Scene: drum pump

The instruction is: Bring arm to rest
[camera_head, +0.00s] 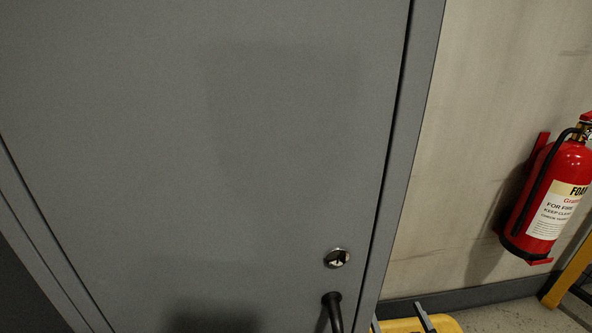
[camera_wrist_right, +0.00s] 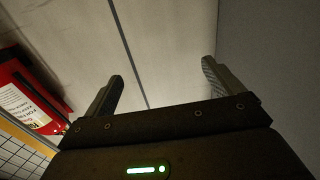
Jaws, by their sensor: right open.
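My left gripper is not in view. The rest of both arms is out of frame or cannot be made out.
The door looks shut, with a round lock (camera_head: 337,258) and a black handle (camera_head: 333,312) near its right edge. A red fire extinguisher (camera_head: 548,195) hangs on the pale wall (camera_head: 480,130) at right. A yellow rail (camera_head: 568,277) stands below it.

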